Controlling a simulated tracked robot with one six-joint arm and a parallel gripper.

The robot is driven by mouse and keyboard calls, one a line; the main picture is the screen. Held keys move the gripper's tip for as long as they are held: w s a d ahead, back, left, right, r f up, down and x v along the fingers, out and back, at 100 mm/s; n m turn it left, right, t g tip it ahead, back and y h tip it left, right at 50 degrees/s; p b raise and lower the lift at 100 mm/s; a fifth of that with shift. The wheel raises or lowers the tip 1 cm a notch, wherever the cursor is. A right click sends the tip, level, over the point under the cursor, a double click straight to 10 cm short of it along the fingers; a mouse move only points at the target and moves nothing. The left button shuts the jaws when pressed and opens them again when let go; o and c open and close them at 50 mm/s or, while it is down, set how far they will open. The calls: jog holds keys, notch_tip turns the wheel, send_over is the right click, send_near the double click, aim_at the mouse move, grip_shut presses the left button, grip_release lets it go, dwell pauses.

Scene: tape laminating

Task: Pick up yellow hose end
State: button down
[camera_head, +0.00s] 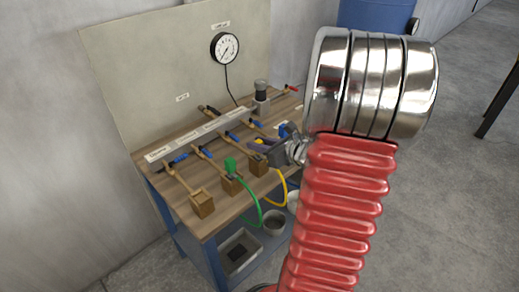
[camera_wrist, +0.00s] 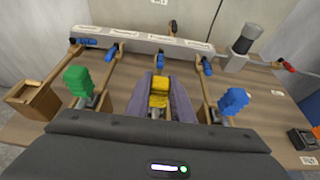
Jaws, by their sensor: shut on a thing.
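The yellow hose end (camera_wrist: 159,92) is between the two grey-purple fingers of my gripper (camera_wrist: 161,88) in the wrist view. The fingers are shut on it from both sides. In the head view my gripper (camera_head: 262,146) is over the workbench, and the yellow hose (camera_head: 282,187) hangs down from near it over the bench's front edge. My gripper and arm hide most of the yellow hose end there.
A green hose end (camera_wrist: 77,80) stands left and a blue one (camera_wrist: 234,100) right of my gripper. Wooden blocks (camera_head: 201,204) line the bench front. Behind is a labelled manifold (camera_head: 200,136) with blue-handled branches. A gauge (camera_head: 225,48) is on the back panel.

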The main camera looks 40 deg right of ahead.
notch_tip(320, 180, up, 10)
jog(key=shift+r, duration=0.1)
dwell(0.7)
dwell(0.5)
